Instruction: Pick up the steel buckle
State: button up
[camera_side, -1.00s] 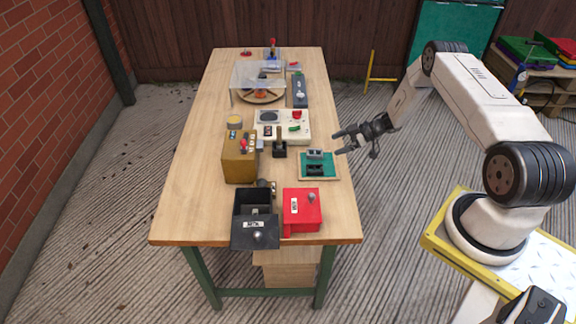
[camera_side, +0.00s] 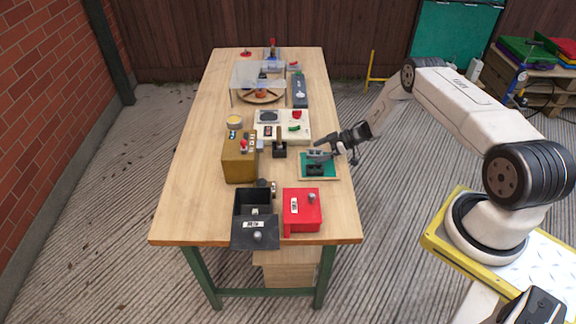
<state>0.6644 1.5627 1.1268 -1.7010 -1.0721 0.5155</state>
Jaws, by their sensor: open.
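A small grey metal piece (camera_side: 316,157), which looks like the steel buckle, sits on the green-topped tray (camera_side: 303,174) at the right side of the workbench. A black piece (camera_side: 314,169) lies just in front of it on the same tray. My gripper (camera_side: 318,149) is open, with its fingers over the tray at the grey piece. The fingers partly cover the piece, and I cannot tell whether they touch it.
A red box (camera_side: 302,219) and a black open bin (camera_side: 241,203) stand at the front edge. A brown box (camera_side: 237,163), a pale control panel (camera_side: 294,117) and a clear cover (camera_side: 250,76) stand to the left and behind. The bench's left side is clear.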

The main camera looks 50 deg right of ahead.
jog(key=shift+w+a+f, duration=0.1)
dwell(0.4)
grip_shut()
dwell(0.3)
jog(key=shift+r, duration=1.15)
jog(key=s+a+r, duration=0.4)
jog(key=s+r, duration=0.6)
jog(key=s, duration=0.3)
jog(key=shift+s+r, duration=0.2)
jog(key=shift+r, duration=0.15)
jog(key=shift+a, duration=0.1)
